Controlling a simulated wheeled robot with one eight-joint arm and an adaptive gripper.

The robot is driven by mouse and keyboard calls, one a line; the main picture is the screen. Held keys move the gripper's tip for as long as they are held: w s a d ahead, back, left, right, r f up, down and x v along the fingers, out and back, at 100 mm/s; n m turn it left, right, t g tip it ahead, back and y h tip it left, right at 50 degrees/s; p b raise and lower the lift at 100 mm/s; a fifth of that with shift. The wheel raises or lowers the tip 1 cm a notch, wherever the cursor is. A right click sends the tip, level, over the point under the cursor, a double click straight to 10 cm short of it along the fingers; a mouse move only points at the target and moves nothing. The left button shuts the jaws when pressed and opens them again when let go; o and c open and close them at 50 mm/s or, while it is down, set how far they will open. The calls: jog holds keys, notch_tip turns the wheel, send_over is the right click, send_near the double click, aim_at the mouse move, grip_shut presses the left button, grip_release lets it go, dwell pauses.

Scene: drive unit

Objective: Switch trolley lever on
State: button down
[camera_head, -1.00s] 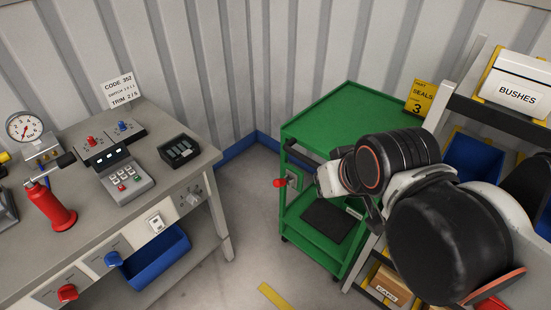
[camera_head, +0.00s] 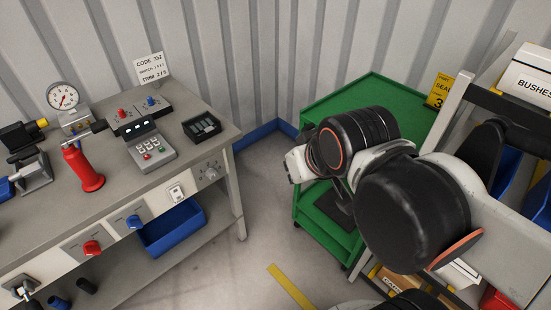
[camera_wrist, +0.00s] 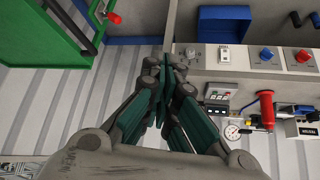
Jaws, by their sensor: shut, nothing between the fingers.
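The green trolley (camera_head: 340,100) stands against the wall in the head view. My arm covers much of its front, and its lever is hidden there. In the wrist view the trolley (camera_wrist: 40,40) is at the upper left, with a red-tipped lever (camera_wrist: 114,17) on its side. My gripper (camera_wrist: 168,62) is shut and empty in the middle of the wrist view. It is apart from the lever, which lies to its upper left. In the head view the fingers are hidden behind my arm.
A workbench (camera_head: 225,140) with a keypad, a gauge (camera_head: 62,96), a red extinguisher-like bottle (camera_head: 84,168) and knobs stands at the left. A blue bin (camera_head: 172,228) sits beneath it. A shelf rack with bins (camera_head: 535,75) is at the right. Floor between bench and trolley is clear.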

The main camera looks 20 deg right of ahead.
jog(key=shift+a, duration=0.1)
jog(key=w+d+f+m+g+h+p, duration=0.1)
jog(key=w+d+m+h, duration=0.2)
jog(key=w, duration=0.7)
jog(key=w+d+f+m+g+h+p, duration=0.15)
jog(key=w+d+m, duration=0.25)
jog(key=w, duration=0.6)
jog(key=w+d+f+m+g+h, duration=0.1)
jog(key=w+d+f+m, duration=0.2)
jog(key=f, duration=0.6)
jog(key=w+d+f+m+g+h+p, duration=0.1)
jog(key=w+d+f+m+h, duration=0.1)
jog(key=w+d+f+m, duration=0.2)
jog(key=w+f, duration=0.3)
jog(key=f, duration=0.2)
jog(key=shift+w+f+p, duration=0.3)
jog(key=shift+w+f, duration=0.1)
